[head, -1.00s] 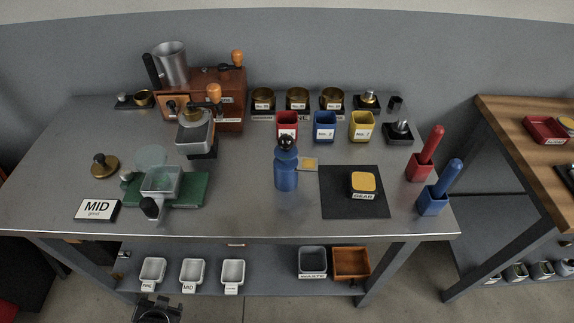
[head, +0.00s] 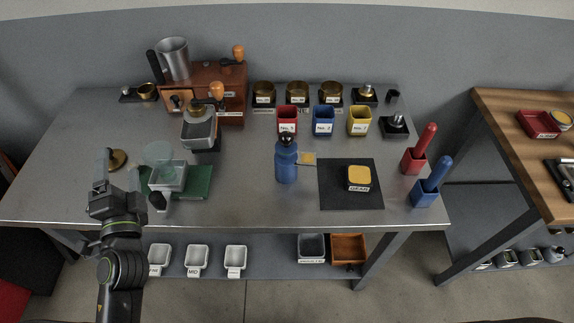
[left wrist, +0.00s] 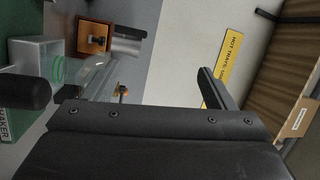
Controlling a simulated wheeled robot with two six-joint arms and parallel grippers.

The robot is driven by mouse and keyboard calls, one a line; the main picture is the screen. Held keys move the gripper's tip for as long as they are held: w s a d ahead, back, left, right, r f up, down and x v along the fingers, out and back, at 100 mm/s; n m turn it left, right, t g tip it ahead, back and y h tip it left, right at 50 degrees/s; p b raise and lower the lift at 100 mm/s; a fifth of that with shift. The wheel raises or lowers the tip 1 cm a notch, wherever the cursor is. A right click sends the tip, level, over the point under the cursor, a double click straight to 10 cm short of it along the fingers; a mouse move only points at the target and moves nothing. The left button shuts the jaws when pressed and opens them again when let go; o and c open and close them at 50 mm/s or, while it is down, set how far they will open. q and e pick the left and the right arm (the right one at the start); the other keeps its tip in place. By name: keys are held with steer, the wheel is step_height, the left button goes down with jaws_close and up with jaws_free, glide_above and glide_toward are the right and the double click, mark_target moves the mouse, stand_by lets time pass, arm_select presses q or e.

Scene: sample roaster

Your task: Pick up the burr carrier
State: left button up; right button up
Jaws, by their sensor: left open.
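A brass disc with a dark knob (head: 117,159), which looks like the burr carrier, lies at the left of the steel table (head: 245,205). It is partly hidden behind my left gripper (head: 120,172). The gripper is open, with its fingers pointing away across the table at the left front edge. I cannot tell whether it touches the disc; nothing shows held. My right gripper is not in view.
Behind are a grey grinder (head: 199,130) and a wooden machine (head: 218,90). A blue bottle (head: 286,165) stands mid-table. The table between the green base and bottle is clear.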

arm_select(q)
steer(key=w+d+r+m+h, duration=0.1)
steer(key=d+r+m+h, duration=0.1)
steer(key=d+m+h, duration=0.75)
steer(key=w+d+r+m+h, duration=0.15)
steer(key=d+m+h, duration=0.5)
steer(key=m, duration=0.65)
steer(key=m+g, duration=1.1)
glide_toward(278, 171)
steer(key=v, duration=0.4)
steer(key=shift+w+f, duration=0.1)
steer(key=shift+f, duration=0.25)
steer(key=p+x, duration=0.2)
steer(key=x, duration=0.9)
steer(key=shift+r, duration=0.2)
steer(key=shift+x, duration=1.05)
steer(key=shift+p+x, duration=0.5)
steer(key=shift+x, duration=1.65)
steer(key=shift+a, duration=0.1)
